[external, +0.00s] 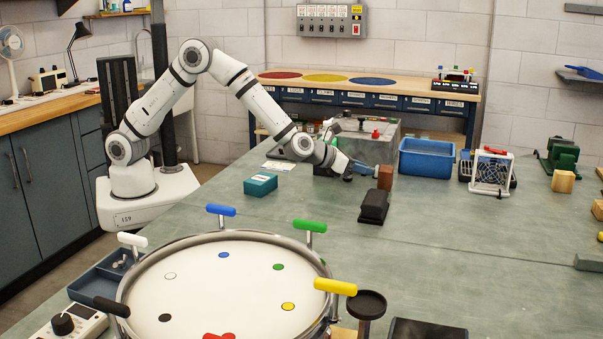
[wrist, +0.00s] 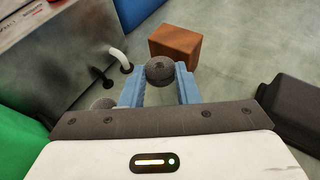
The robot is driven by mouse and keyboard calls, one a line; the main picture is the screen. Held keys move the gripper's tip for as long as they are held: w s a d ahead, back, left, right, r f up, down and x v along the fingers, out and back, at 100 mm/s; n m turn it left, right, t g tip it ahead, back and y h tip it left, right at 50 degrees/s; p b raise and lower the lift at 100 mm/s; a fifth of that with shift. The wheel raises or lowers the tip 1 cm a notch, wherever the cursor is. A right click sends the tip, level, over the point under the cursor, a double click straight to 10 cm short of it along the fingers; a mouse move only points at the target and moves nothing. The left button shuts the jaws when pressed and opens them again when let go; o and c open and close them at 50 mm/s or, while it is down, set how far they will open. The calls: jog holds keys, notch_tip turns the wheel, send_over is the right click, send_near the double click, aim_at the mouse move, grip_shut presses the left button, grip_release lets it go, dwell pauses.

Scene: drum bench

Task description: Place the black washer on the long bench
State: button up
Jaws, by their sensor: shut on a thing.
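My gripper (external: 372,169) is low over the green-topped bench (external: 330,210), in the middle of the external view. In the wrist view its blue fingers (wrist: 160,88) are shut on a dark grey, rounded thing (wrist: 160,70) at their tips. I cannot tell from its shape whether this is the black washer. A flat black disc (external: 165,318) lies on the white drum head (external: 225,285) at lower left; I cannot tell if it is a loose washer or a mark. A wooden-topped bench (external: 420,88) with drawers stands along the back wall.
A brown block (wrist: 175,45) is just beyond the fingertips. A metal box (wrist: 75,50) is at left in the wrist view. A black case (external: 374,206) and a blue bin (external: 427,158) are nearby.

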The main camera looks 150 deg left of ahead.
aim_at(358, 188)
jog(key=shift+f, duration=2.05)
jog(key=shift+f, duration=0.1)
jog(key=o, duration=1)
jog(key=shift+r, duration=0.2)
jog(key=shift+d, duration=0.4)
jog(key=b+v, duration=0.1)
jog(key=v, duration=1)
jog(key=shift+d, duration=0.1)
jog(key=shift+r, duration=0.1)
